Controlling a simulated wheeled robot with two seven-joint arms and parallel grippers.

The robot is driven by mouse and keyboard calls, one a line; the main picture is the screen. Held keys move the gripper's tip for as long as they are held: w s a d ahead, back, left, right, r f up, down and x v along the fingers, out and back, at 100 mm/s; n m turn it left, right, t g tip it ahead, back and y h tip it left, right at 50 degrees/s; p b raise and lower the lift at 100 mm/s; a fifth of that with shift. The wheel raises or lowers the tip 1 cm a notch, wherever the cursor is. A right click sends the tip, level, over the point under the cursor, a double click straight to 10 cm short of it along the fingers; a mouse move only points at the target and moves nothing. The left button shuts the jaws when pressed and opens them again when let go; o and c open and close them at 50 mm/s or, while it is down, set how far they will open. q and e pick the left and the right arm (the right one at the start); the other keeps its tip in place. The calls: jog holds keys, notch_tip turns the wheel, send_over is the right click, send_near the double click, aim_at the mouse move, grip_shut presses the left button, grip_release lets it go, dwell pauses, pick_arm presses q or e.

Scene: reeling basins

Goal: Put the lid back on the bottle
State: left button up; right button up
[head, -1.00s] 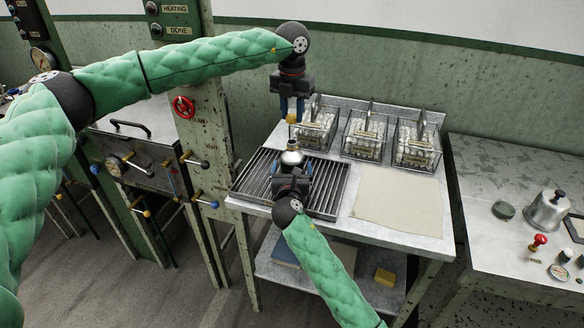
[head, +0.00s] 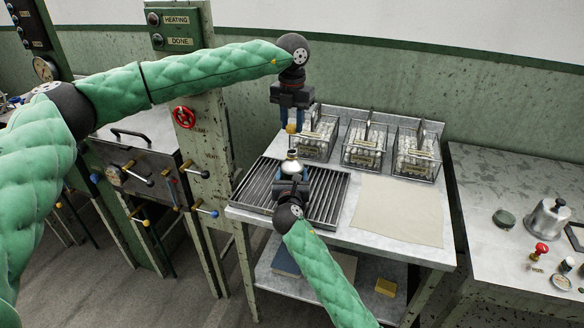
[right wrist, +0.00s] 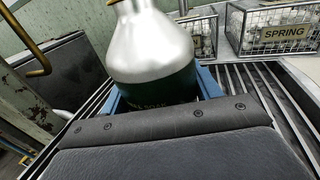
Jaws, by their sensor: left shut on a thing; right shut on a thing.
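The bottle (head: 292,167) stands upright over the slatted rack, with a silver shoulder and narrow neck. In the right wrist view the bottle (right wrist: 150,45) shows a dark green body below the silver, with its top cut off by the frame edge. My right gripper (head: 291,181) is shut around the bottle's body, its blue fingers beside the green part. My left gripper (head: 291,122) points down above the bottle, shut on the small yellow lid (head: 291,129). The lid is roughly over the neck, with a visible gap between them.
The slatted rack (head: 331,196) lies under the bottle on the table. Several wire baskets (head: 365,150) of white rolls stand behind it, the leftmost close to my left gripper. A beige cloth (head: 400,208) lies at right. A green post with a red valve wheel (head: 184,116) stands at left.

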pick_arm(q)
jog(key=shift+f, duration=2.4)
jog(key=shift+f, duration=0.1)
jog(key=shift+f, duration=0.8)
jog(key=shift+f, duration=0.55)
